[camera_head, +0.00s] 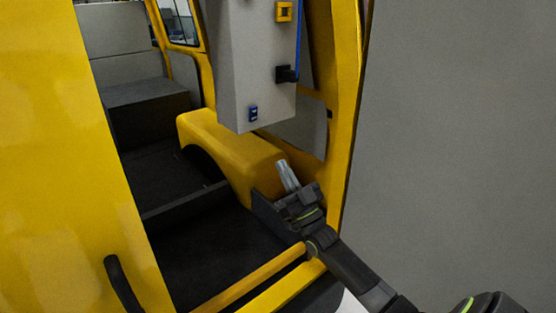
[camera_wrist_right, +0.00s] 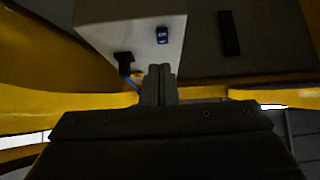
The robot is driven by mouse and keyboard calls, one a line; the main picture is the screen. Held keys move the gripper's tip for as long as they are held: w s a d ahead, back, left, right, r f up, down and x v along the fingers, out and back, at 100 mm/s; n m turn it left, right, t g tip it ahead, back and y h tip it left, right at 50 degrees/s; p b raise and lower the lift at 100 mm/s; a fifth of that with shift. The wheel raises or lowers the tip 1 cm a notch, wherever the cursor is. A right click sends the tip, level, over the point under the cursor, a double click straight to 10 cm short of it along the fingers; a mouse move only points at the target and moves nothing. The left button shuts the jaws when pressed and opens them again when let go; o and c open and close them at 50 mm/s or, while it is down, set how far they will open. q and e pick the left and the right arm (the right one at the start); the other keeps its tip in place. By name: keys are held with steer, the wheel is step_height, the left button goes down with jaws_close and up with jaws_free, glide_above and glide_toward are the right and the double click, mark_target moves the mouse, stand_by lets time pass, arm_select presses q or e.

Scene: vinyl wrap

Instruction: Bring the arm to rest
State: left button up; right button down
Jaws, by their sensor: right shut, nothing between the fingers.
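My right arm comes in from the lower right of the head view. Its gripper (camera_head: 288,176) is in the doorway of the yellow vehicle, in front of the yellow wheel arch (camera_head: 225,150). The two fingers are shut together with nothing between them. In the right wrist view the closed fingers (camera_wrist_right: 159,84) point toward the grey box (camera_wrist_right: 125,28), apart from it as far as I can tell. My left gripper does not show in either view.
A grey box (camera_head: 255,75) with a yellow part, a black part and a blue part (camera_head: 253,114) hangs above the gripper. Yellow door frame (camera_head: 347,120) and grey panel (camera_head: 455,130) stand to the right. A yellow door panel (camera_head: 60,150) is on the left. Dark floor (camera_head: 190,240) is clear.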

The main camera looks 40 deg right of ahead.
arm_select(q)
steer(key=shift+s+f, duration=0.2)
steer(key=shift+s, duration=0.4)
arm_select(e)
steer(key=shift+s+f, duration=0.3)
steer(key=shift+f, duration=0.2)
